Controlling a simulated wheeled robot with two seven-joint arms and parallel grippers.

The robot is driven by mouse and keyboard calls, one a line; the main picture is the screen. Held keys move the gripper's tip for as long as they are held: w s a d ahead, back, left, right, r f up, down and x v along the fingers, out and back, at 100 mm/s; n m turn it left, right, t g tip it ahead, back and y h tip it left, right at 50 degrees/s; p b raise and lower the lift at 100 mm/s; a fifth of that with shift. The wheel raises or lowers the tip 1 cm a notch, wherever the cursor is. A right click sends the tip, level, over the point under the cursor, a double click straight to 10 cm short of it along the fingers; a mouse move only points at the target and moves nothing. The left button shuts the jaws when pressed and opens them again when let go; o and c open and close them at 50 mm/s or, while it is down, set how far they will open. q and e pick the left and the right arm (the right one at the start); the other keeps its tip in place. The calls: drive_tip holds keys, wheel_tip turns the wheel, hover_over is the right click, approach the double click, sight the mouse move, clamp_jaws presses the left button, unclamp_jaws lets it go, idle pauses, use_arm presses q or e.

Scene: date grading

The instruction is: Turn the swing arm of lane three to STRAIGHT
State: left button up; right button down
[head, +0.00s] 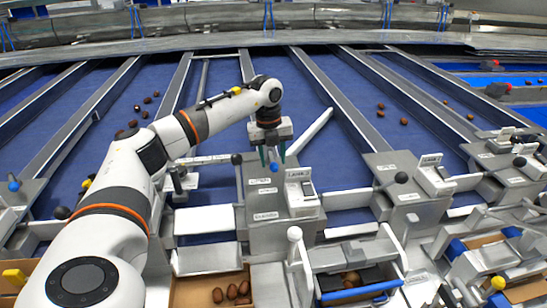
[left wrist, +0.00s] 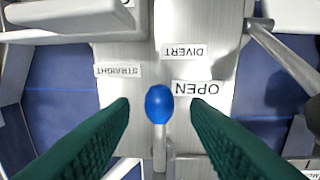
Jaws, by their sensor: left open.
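My left gripper (head: 272,160) is open above a grey control box (head: 262,232) in the middle of the bench. A blue knob (head: 274,168) sits below its fingertips. In the left wrist view the blue knob (left wrist: 160,104) appears between the two green fingers, with a gap on each side. A short metal lever (left wrist: 160,145) shows by the knob. Labels STRAIGHT (left wrist: 118,71), DIVERT (left wrist: 184,50) and OPEN (left wrist: 197,89) show upside down there. A pale swing arm (head: 310,132) lies slanted across the lane behind the box. My right gripper is out of view.
A black-knobbed lever (head: 237,158) stands left of the gripper. A raised switch block (head: 300,190) stands on the box's right. Another control box (head: 410,188) is further right. Brown dates lie in blue lanes and in a bin (head: 205,270) in front.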

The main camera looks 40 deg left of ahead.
use_arm(q)
drive_tip(key=shift+d+f, duration=0.15)
drive_tip(key=shift+f, duration=0.8)
clamp_jaws()
